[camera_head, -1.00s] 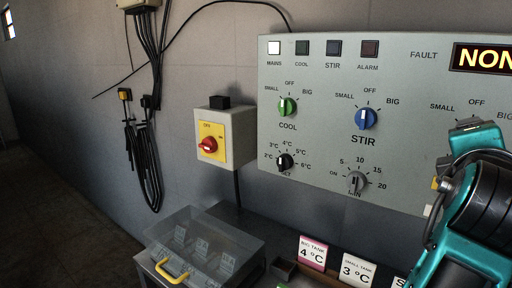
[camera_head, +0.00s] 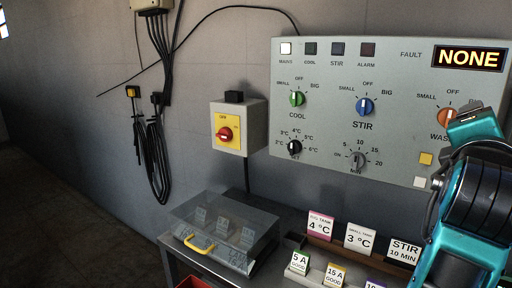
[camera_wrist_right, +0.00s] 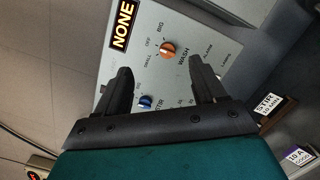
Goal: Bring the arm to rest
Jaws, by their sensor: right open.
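My right arm, teal and black, comes in at the right edge of the head view, in front of the panel's lower right part. Its fingers cannot be made out there. In the right wrist view my right gripper (camera_wrist_right: 160,85) is open and empty, its two dark fingers apart in front of the control panel (camera_head: 330,180). The orange WASH knob (camera_wrist_right: 168,50) shows beyond the fingertips, and the blue STIR knob (camera_wrist_right: 146,102) shows between the fingers near their base. Neither knob is seen to be touched. My left gripper is not in view.
A red-and-yellow switch box (camera_head: 240,125) hangs on the wall left of the panel. A clear-lidded box with a yellow handle (camera_head: 225,232) stands on the bench below. Cards, including a 4 °C card (camera_head: 320,226), stand in racks near my right arm. Cables (camera_head: 155,160) hang at left.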

